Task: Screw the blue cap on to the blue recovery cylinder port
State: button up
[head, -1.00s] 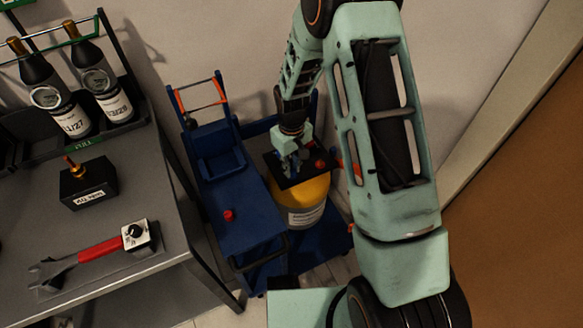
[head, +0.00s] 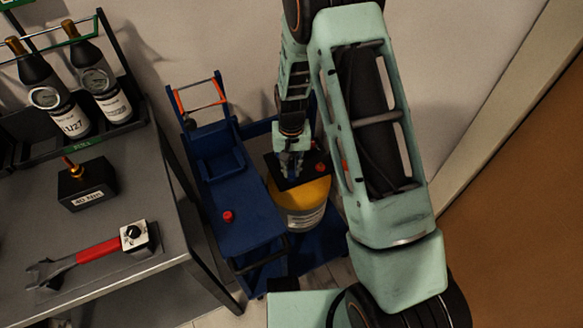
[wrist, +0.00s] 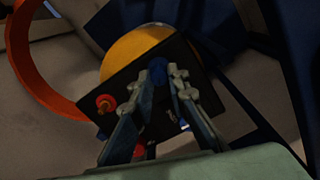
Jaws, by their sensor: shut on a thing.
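The recovery cylinder (head: 306,212) has a yellow top and a labelled grey body. A black plate (head: 285,184) sits at its top, and both also show in the wrist view, the yellow top (wrist: 138,46) and the plate (wrist: 188,52). My gripper (head: 290,172) is over this plate. In the wrist view my gripper (wrist: 159,80) is shut on the blue cap (wrist: 158,66), which is between its fingertips. The blue port is hidden beneath the cap and fingers. I cannot tell whether the cap touches or engages the port.
A red fitting (wrist: 103,103) stands on the plate beside my fingers. The blue cart (head: 243,213) is left of the cylinder, with a small red knob (head: 228,216) on it. A grey bench (head: 150,205) with bottles (head: 42,80) and a red-handled wrench (head: 85,257) is further left.

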jog(key=shift+a, duration=0.25)
jog(key=m, duration=0.3)
jog(key=o, duration=0.6)
jog(key=shift+c, duration=0.2)
jog(key=shift+o, duration=0.3)
jog(key=shift+o, duration=0.4)
jog(key=shift+d, duration=0.1)
jog(key=o, duration=0.5)
jog(key=shift+d, duration=0.1)
notch_tip(320, 180, up, 12)
jog(key=shift+r, duration=0.1)
jog(key=shift+w, duration=0.1)
